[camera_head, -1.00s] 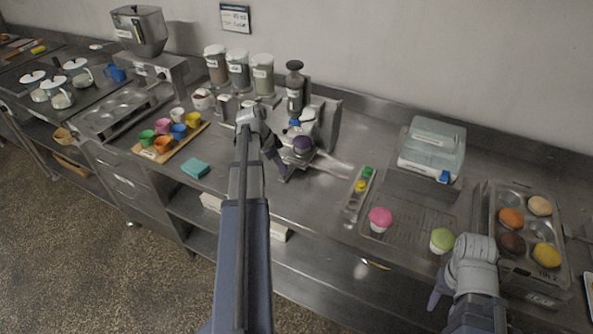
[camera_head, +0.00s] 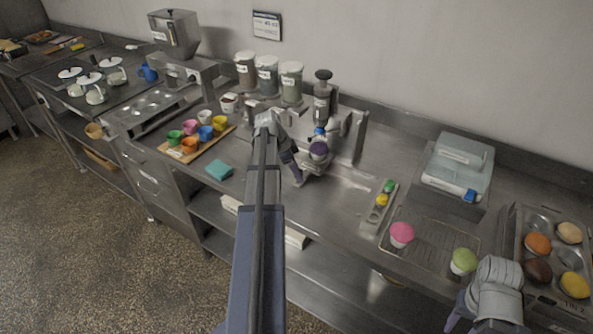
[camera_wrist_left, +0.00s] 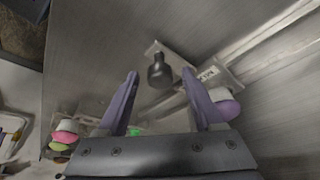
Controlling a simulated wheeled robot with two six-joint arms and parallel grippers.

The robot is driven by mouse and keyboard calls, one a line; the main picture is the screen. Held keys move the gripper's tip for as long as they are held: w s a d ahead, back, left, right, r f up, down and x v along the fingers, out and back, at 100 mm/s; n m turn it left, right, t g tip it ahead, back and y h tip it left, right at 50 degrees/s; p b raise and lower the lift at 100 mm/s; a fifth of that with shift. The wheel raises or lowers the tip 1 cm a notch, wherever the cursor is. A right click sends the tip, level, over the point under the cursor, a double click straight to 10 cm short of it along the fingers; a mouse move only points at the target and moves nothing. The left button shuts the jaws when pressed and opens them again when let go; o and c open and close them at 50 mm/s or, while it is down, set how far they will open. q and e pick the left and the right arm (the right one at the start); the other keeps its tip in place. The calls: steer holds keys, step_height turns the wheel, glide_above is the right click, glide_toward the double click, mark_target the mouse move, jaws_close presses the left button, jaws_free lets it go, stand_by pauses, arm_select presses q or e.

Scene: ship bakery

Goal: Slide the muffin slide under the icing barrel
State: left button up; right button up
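The icing barrel (camera_head: 322,98) is a grey canister with a dark top on a metal stand. Its blue tip (camera_head: 319,132) points down. The muffin slide (camera_wrist_left: 207,74) is a metal plate with a dark knob (camera_wrist_left: 160,72). A purple-topped muffin (camera_head: 318,150) sits at the slide, close below the blue tip. It partly shows behind one finger in the left wrist view (camera_wrist_left: 228,107). My left gripper (camera_head: 299,172) is open in front of the slide. In the wrist view the knob appears between its separated fingertips. My right gripper (camera_head: 458,318) is at the lower right, its opening unclear.
A narrow tray (camera_head: 376,213) with green and yellow items lies right of the machine. A pink muffin (camera_head: 401,234) and a green muffin (camera_head: 463,261) stand on a rack. A board of coloured cups (camera_head: 222,135) and a teal sponge (camera_head: 219,169) lie to the left.

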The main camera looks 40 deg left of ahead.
arm_select(q)
steer(key=shift+r, duration=0.15)
steer(key=p+v, duration=0.7)
steer(key=shift+r, duration=0.2)
steer(key=shift+s+a, duration=0.1)
stand_by(0.4)
